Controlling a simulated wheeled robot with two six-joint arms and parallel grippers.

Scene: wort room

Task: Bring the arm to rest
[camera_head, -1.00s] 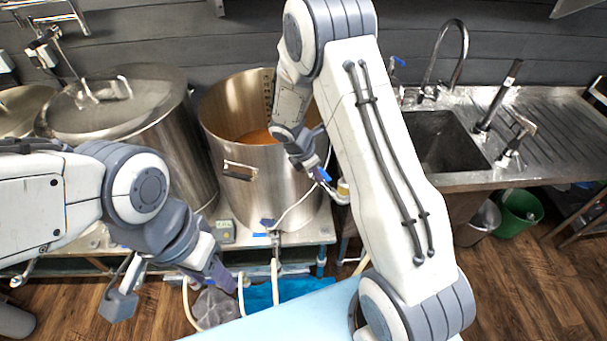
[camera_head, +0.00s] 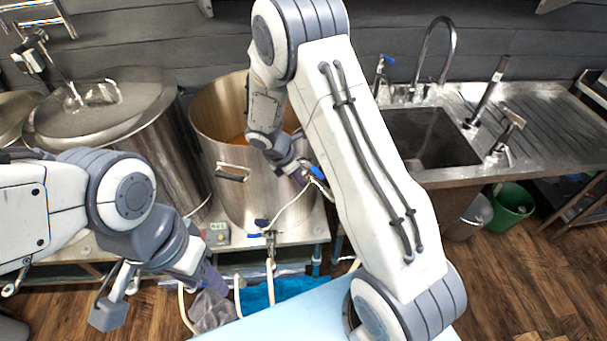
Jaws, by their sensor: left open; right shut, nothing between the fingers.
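My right arm (camera_head: 365,160) rises from the lower right, bends at its elbow near the top, and folds back down in front of the open steel pot. My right gripper (camera_head: 306,172) is shut and empty at the pot's right side, its tips partly hidden behind my own forearm. I cannot tell whether it touches the pot or the hose there. My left arm (camera_head: 40,205) comes in from the left. My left gripper (camera_head: 155,293) is open, with its fingers wide apart and nothing between them, low in front of the bench.
The open pot (camera_head: 225,135) holds amber liquid. A lidded steel pot (camera_head: 150,140) stands left of it. A sink (camera_head: 425,145) with a tap is at the right, and a green bucket (camera_head: 510,210) below. Hoses and a blue cloth (camera_head: 285,290) lie low in front.

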